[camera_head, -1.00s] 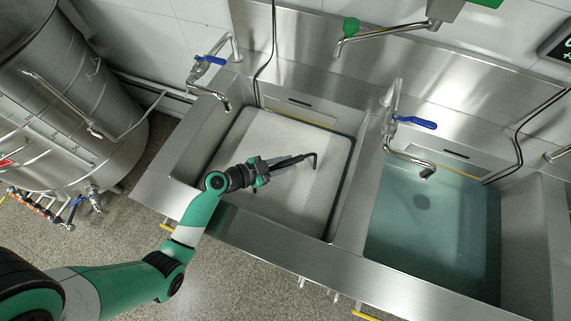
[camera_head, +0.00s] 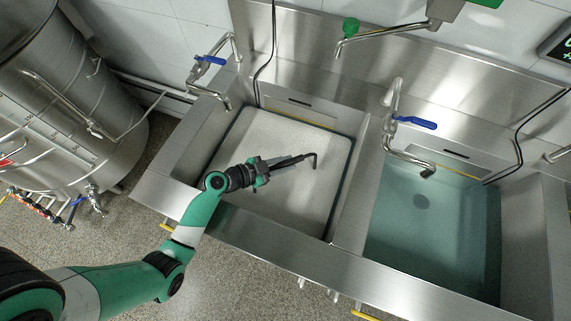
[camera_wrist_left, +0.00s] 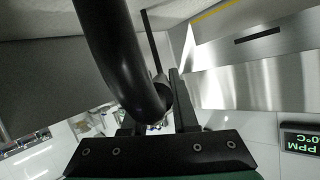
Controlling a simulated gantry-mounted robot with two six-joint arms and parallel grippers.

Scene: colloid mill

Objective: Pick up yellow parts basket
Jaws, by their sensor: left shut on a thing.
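No plainly yellow basket shows in either view. A pale, speckled, square-edged thing (camera_head: 310,150) fills most of the left sink; I cannot tell if it is a basket. My left gripper (camera_head: 284,164) is over it, pointing right, and is shut on a thin black rod (camera_head: 312,156) with a bent end. In the left wrist view a thick black curved bar (camera_wrist_left: 128,60) comes down to the gripper fingers (camera_wrist_left: 165,80) and hides part of them. I cannot tell whether the rod touches the pale thing. My right gripper is not in view.
The steel left sink rim (camera_head: 260,238) surrounds the pale thing. A blue-handled tap (camera_head: 207,88) stands at its back left. The right sink (camera_head: 435,215) holds bluish water under another tap (camera_head: 408,158). A large steel vessel (camera_head: 75,90) stands at the left.

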